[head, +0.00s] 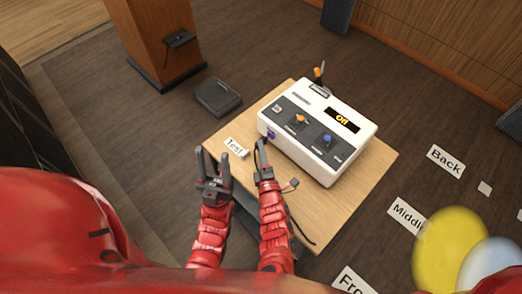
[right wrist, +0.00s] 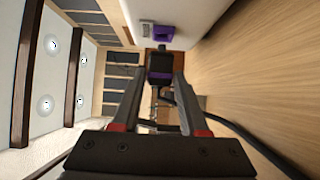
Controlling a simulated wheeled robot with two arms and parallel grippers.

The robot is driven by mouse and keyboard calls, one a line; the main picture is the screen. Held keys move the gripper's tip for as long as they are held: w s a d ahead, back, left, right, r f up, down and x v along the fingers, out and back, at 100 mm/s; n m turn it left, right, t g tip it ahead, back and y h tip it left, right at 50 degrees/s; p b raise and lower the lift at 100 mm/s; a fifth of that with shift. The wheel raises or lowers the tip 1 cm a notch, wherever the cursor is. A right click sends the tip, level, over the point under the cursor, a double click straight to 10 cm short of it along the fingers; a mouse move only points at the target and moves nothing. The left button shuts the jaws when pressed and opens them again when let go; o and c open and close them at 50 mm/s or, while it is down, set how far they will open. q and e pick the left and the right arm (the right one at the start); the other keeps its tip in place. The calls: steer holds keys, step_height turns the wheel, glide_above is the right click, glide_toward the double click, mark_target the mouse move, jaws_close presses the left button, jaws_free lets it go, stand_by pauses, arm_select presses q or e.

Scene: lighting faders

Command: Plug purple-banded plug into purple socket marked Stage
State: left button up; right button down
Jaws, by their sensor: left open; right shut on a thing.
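The white control box (head: 330,130) stands on the wooden table, with a purple socket (head: 270,134) on its left side. The socket also shows in the right wrist view (right wrist: 163,32). My right gripper (head: 262,152) is shut on a dark plug (right wrist: 160,66) with a purple band, its tip pointing at the socket. The tip looks close to the socket; I cannot tell whether it touches. In the head view the plug is mostly hidden by the fingers. My left gripper (head: 212,165) is open and empty, left of the right one, over the table's left edge.
A "Test" label (head: 236,147) lies on the table (head: 350,195) left of the box. A small dark plug (head: 293,183) and black cable lie near the front edge. A grey socket (right wrist: 147,29) sits beside the purple one. The table right of the cable is clear.

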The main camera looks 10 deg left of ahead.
steer(key=shift+w+d, duration=0.55)
steer(key=shift+w, duration=0.15)
stand_by(1.4)
steer(key=shift+w+d+r+p, duration=0.15)
steer(key=shift+w+d+p, duration=0.1)
steer(key=shift+p, duration=0.1)
stand_by(0.8)
steer(key=c, duration=0.7)
jaws_free()
steer(key=shift+c, duration=0.2)
steer(key=o, duration=0.4)
steer(key=shift+w, duration=0.1)
steer(key=shift+s+d, duration=0.15)
steer(key=shift+s, duration=0.4)
steer(key=b+v, duration=0.1)
steer(key=v, duration=1.5)
steer(key=shift+s+b, duration=0.2)
steer(key=shift+b, duration=0.15)
